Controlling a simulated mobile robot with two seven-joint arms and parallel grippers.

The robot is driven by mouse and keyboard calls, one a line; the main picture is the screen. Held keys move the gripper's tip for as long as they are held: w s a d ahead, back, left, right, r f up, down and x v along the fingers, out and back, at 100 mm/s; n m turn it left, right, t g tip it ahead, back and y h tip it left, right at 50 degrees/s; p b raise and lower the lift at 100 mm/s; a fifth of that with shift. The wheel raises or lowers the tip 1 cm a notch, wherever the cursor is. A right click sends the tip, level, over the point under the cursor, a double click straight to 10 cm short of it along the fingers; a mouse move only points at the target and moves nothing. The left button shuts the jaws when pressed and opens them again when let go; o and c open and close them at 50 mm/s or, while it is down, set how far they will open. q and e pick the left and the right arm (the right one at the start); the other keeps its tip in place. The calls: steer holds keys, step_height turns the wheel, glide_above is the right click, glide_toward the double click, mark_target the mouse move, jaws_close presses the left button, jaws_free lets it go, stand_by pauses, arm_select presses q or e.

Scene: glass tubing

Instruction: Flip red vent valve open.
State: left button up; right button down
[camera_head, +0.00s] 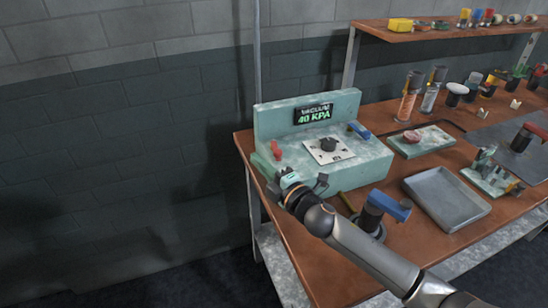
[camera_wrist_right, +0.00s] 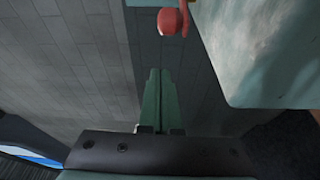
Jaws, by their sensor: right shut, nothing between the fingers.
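The red vent valve (camera_head: 276,150) is a small red lever at the left end of the teal vacuum box (camera_head: 360,170). In the right wrist view the red valve (camera_wrist_right: 170,20) shows at the top, beside the pale teal box (camera_wrist_right: 265,50). My right gripper (camera_head: 283,174) is in front of the box's left end, close below the red valve in the picture. Its green fingers (camera_wrist_right: 160,75) are shut with nothing between them and appear apart from the valve. My left gripper is out of view.
The box carries a display (camera_head: 314,114) reading VACUUM 40 KPA, a black knob (camera_head: 328,144) and a blue lever (camera_head: 359,130). A blue-topped tool (camera_head: 390,205) stands near my forearm. A grey tray (camera_head: 446,198) lies to the right. Left of the table is open floor.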

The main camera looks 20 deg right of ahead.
mark_target(277, 160)
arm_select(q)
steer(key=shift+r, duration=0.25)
arm_select(e)
steer(key=shift+w+d+f, duration=0.15)
steer(key=shift+d, duration=1.75)
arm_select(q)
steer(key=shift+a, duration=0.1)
arm_select(e)
steer(key=shift+d, duration=0.2)
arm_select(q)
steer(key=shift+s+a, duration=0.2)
arm_select(e)
steer(key=shift+d, duration=0.15)
